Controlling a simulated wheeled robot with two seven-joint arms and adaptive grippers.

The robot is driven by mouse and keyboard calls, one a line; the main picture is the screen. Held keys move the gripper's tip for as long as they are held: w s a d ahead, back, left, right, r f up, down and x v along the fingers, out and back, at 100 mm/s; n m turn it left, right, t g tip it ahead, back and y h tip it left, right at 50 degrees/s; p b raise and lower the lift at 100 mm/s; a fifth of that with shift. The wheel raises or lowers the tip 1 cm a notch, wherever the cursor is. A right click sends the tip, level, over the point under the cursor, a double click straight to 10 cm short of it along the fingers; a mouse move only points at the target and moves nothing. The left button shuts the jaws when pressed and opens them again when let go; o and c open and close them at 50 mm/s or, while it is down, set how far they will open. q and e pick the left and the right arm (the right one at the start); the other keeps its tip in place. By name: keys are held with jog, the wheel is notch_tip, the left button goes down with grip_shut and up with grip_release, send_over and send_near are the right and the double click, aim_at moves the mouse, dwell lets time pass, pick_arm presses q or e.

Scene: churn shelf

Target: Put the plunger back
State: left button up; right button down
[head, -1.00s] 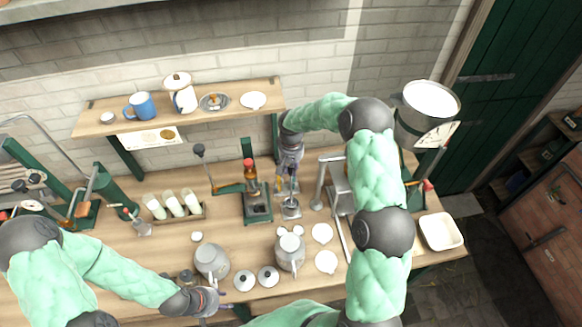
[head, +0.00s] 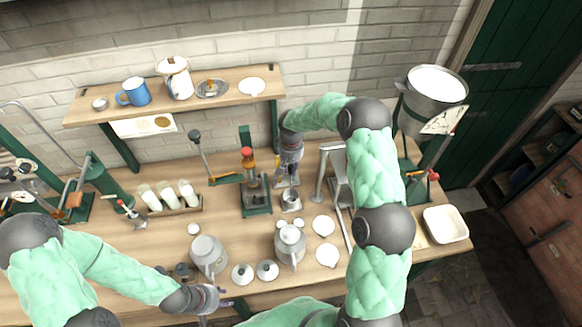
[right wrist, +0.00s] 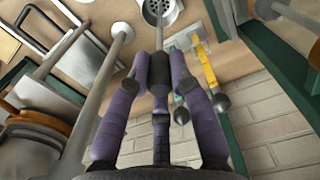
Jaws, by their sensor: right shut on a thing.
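My right gripper (right wrist: 160,75) is shut on the plunger's black handle (right wrist: 159,82). In the right wrist view the plunger's grey rod runs from the handle toward a round metal piece with holes (right wrist: 162,11). In the head view my right gripper (head: 289,169) is above a small metal cup (head: 290,202) at the middle of the bench. The plunger's lower end is at the cup; I cannot tell how far inside it is. My left gripper (head: 213,303) is open and empty at the bench's front edge.
A green-based press with a red-topped bottle (head: 248,162) stands just left of the cup. A metal post (head: 320,175) stands close to its right. Grey jugs (head: 209,255) (head: 289,244) and white lids stand in front. A white tray (head: 446,224) is at the right.

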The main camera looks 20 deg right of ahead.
jog(key=c, duration=1)
grip_release()
jog(key=shift+r, duration=0.1)
notch_tip(320, 180, up, 12)
jog(key=shift+f, duration=0.1)
